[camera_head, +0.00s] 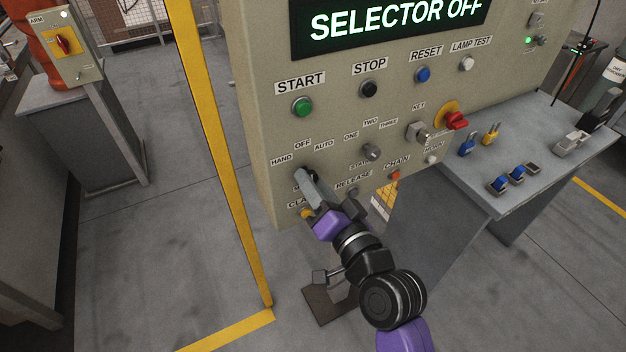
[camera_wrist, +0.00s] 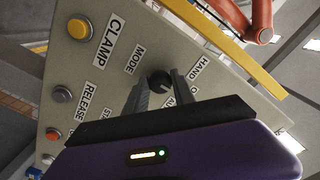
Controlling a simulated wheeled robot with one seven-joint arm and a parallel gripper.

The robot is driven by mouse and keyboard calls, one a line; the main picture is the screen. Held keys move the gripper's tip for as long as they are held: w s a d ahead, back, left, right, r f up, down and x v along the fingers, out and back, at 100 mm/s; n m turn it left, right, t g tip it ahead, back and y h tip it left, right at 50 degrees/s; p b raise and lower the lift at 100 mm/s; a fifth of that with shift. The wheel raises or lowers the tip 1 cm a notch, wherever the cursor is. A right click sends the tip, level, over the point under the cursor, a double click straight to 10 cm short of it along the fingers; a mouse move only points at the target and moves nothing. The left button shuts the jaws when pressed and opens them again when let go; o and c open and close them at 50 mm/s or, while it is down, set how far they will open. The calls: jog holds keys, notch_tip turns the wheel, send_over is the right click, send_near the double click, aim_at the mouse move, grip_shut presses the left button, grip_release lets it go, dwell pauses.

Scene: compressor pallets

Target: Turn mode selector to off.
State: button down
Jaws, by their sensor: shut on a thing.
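The mode selector is a dark round knob (camera_wrist: 159,81) on the beige control panel (camera_head: 275,110), with MODE on one side and HAND, OFF and AUTO labels on the other. In the head view my gripper (camera_head: 303,174) covers most of it. In the wrist view the two fingers of my gripper (camera_wrist: 160,88) are closed on the knob's sides. The knob's pointer is hidden, so I cannot read its position from the knob. The panel's display (camera_head: 395,20) reads SELECTOR OFF.
Near the knob are the yellow CLAMP button (camera_wrist: 78,28), the grey RELEASE button (camera_wrist: 62,94) and the ONE/TWO/THREE selector (camera_head: 372,152). A yellow post (camera_head: 210,130) stands left of the panel. A grey table (camera_head: 535,165) with padlocks stands at the right.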

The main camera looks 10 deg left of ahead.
dwell(0.4)
jog(key=c, duration=1.1)
grip_release()
jog(key=b+v, duration=0.2)
jog(key=v, duration=0.5)
jog(key=shift+s+d, duration=0.25)
jog(key=shift+s, duration=0.1)
